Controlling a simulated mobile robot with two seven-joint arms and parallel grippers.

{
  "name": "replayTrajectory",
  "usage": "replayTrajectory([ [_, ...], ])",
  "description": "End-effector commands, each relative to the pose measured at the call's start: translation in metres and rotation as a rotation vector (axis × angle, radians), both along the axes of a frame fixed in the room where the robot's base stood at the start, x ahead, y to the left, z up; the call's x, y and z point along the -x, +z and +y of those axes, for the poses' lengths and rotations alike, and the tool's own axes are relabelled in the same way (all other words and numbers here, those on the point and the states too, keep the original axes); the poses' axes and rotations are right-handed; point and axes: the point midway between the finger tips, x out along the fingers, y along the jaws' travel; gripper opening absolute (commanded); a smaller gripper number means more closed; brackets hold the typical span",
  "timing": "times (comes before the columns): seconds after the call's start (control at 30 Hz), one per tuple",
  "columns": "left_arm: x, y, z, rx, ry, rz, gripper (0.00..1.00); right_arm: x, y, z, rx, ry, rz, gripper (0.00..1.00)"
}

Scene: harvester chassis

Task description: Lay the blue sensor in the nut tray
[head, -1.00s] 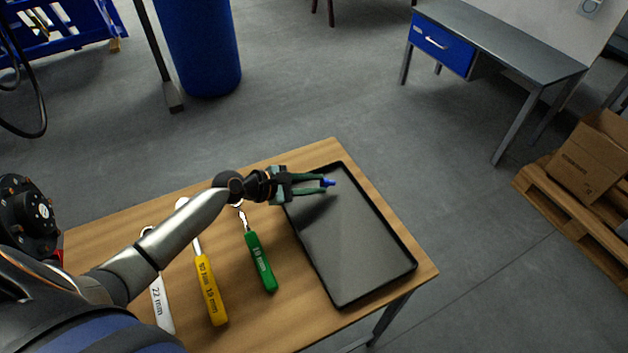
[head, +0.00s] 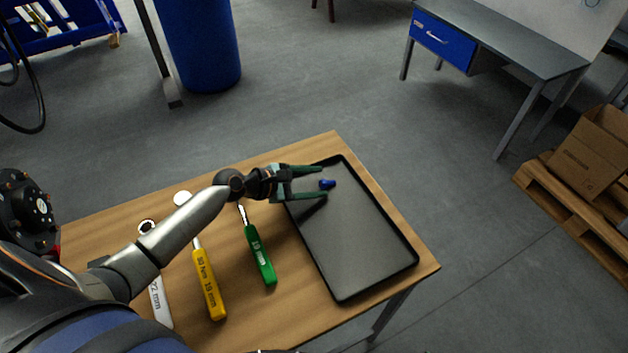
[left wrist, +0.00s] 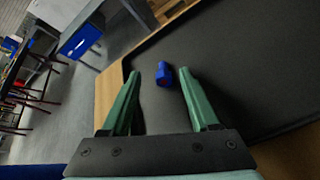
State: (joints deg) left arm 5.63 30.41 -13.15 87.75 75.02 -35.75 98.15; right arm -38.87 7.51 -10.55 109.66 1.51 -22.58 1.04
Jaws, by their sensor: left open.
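The blue sensor (head: 327,184) lies in the black nut tray (head: 362,250), near its far left corner. In the left wrist view the sensor (left wrist: 164,75) sits between the spread green fingertips, with a gap on either side. My left gripper (head: 324,181) is open at the tray's far left end, its fingers reaching over the tray edge. It also shows in the left wrist view (left wrist: 176,74). My right gripper is not in view.
On the wooden table (head: 285,317), left of the tray, lie a green-handled tool (head: 259,256), a yellow-handled tool (head: 208,285) and a 22 mm wrench (head: 159,300). A blue barrel (head: 200,45) stands on the floor behind. The rest of the tray is empty.

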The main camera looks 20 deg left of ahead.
Motion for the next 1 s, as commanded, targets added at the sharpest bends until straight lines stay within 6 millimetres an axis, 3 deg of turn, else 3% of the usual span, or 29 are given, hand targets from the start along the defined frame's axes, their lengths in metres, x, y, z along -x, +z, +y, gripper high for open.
replayTrajectory([
  [0.33,0.008,0.004,0.006,-0.002,0.001,0.002,0.61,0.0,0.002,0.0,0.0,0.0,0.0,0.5],
  [0.7,0.06,0.037,0.045,-0.004,-0.001,0.004,0.61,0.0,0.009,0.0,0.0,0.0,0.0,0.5],
  [1.0,0.085,0.055,0.065,-0.001,0.0,0.001,0.61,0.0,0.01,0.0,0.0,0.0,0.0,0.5],
])
